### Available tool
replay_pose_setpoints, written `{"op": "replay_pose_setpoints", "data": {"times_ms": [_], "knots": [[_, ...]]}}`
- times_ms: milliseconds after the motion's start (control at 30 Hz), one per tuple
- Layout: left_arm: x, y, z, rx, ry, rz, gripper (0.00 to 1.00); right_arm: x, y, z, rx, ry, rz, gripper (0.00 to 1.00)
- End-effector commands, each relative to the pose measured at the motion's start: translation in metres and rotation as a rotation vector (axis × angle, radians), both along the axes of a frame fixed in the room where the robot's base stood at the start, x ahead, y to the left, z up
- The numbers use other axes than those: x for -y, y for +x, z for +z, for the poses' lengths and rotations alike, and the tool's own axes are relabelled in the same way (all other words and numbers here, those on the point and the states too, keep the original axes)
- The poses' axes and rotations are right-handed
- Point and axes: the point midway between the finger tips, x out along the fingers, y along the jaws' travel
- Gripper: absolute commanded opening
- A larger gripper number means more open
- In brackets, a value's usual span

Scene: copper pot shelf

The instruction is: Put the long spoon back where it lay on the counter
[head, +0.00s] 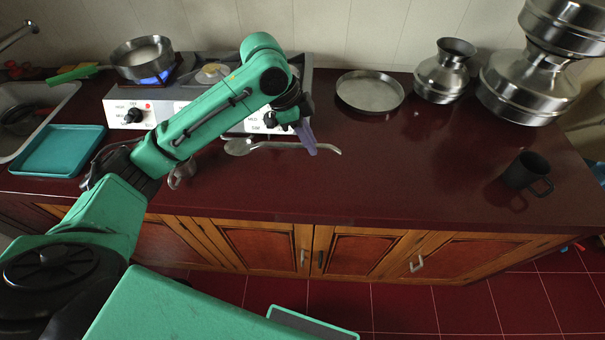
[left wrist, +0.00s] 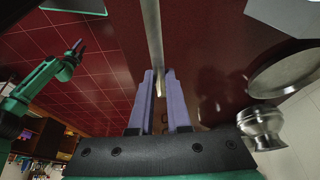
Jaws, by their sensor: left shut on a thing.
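The long spoon (head: 275,145) is metal, with its bowl to the left and its hooked handle end to the right. It lies level, at or just above the dark red counter (head: 420,170), in front of the stove; I cannot tell whether it touches. My left gripper (head: 309,146) is shut on the spoon's handle, right of its middle. In the left wrist view the handle (left wrist: 152,35) runs up from between my left gripper's purple fingers (left wrist: 160,75). My right gripper (left wrist: 77,47) shows small in the left wrist view, away from the counter, too small to read.
A stove (head: 125,113) with a pan (head: 143,58) on a lit burner stands behind left. A small metal cup (head: 182,173) is left of the spoon. A teal tray (head: 60,150), round plate (head: 370,92), metal pots (head: 444,70) and black mug (head: 526,171) stand around.

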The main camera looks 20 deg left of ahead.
Motion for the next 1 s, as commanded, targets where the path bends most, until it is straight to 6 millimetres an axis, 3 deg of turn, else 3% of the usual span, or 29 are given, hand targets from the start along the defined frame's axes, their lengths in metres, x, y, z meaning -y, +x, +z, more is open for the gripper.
{"op": "replay_pose_setpoints", "data": {"times_ms": [200,400,500,967,1000], "knots": [[-0.001,-0.001,-0.067,-0.003,0.000,0.001,0.00,0.005,0.000,0.010,0.000,-0.006,-0.003,0.42],[-0.001,-0.001,-0.102,-0.003,0.000,0.001,0.00,0.004,0.000,0.013,0.000,-0.006,-0.003,0.42],[0.000,-0.001,-0.115,-0.003,-0.001,0.002,0.00,0.004,0.000,0.028,0.000,-0.005,-0.002,0.42],[-0.001,0.000,-0.131,0.002,0.000,0.001,0.00,-0.004,0.001,0.024,0.001,0.005,-0.001,0.42],[-0.001,0.000,-0.131,0.002,0.000,0.001,0.23,-0.004,0.001,0.024,0.001,0.005,-0.001,0.42]]}}
